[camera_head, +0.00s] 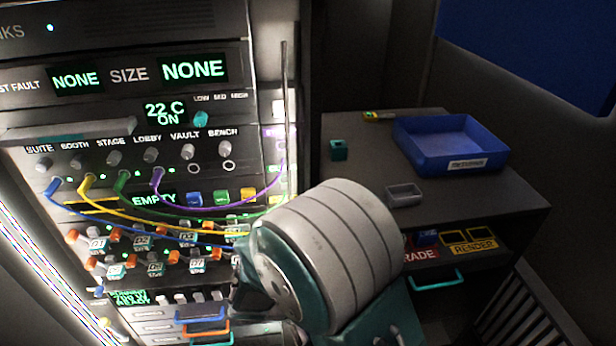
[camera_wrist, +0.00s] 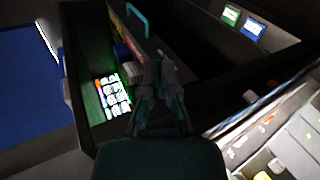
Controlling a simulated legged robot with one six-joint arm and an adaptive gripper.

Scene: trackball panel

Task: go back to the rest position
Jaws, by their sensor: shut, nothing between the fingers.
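My gripper (camera_wrist: 160,62) shows in the wrist view, its dark fingers closed together with nothing between them. In that view it points over a dark recessed area, and a lit block of pale round shapes (camera_wrist: 113,97) lies to its left. I cannot tell whether it touches anything. In the head view my teal and grey arm fills the lower middle, in front of the rack's lower right part. The gripper's fingers cannot be made out there.
The rack (camera_head: 120,110) with knobs and coloured cables (camera_head: 200,208) stands at left. The dark cabinet (camera_head: 480,210) at right bears a blue tray (camera_head: 440,150), a small grey tray (camera_head: 404,194) and a teal block (camera_head: 338,150). Its teal handle (camera_head: 458,278) is beside my arm.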

